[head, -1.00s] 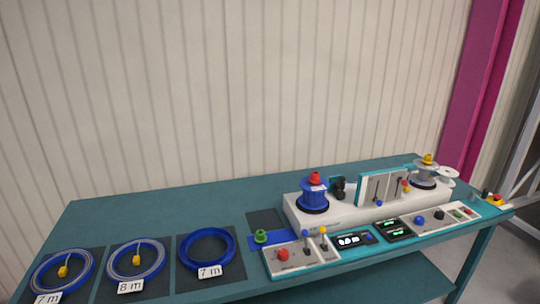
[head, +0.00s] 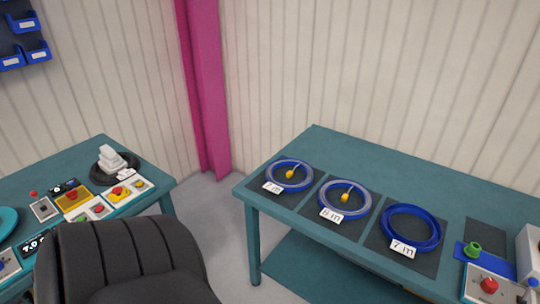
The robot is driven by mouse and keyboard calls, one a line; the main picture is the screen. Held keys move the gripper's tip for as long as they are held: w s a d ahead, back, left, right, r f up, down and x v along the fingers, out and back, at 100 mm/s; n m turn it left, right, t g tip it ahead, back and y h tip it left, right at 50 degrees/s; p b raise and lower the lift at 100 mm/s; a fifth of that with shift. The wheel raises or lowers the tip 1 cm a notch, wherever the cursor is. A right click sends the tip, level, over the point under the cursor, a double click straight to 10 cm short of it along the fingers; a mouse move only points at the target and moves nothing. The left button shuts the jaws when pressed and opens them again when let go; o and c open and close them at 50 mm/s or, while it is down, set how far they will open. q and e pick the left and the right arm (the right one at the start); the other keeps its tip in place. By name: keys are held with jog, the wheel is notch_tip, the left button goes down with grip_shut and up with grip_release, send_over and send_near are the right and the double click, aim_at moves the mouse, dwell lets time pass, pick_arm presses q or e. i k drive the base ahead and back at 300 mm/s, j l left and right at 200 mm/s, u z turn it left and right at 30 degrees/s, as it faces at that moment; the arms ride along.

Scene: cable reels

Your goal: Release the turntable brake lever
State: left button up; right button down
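I cannot pick out the turntable brake lever for certain. At the left edge of the head view, a teal disc (head: 6,220) is partly cut off by the frame. A small red knob (head: 33,194) stands behind a grey control box (head: 43,209) on the left table. A black round plate (head: 104,176) with a white stepped stack (head: 112,160) on it sits at that table's far right. At the right edge, a control panel (head: 477,284) with a red button (head: 489,285) is cut off. Neither of my grippers is in view.
The left table (head: 50,180) also carries a yellow box (head: 73,199) with a red button and several small panels. Blue coils (head: 411,228) lie on dark mats on the right table (head: 330,146). Bare floor (head: 215,205) lies between the tables. A magenta column (head: 203,90) stands behind.

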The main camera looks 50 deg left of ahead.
aim_at(33, 194)
jog(key=u, duration=3.1)
jog(key=l, duration=0.15)
jog(key=l+z, duration=0.3)
jog(key=i+l+z, duration=0.3)
jog(key=k+l, duration=0.1)
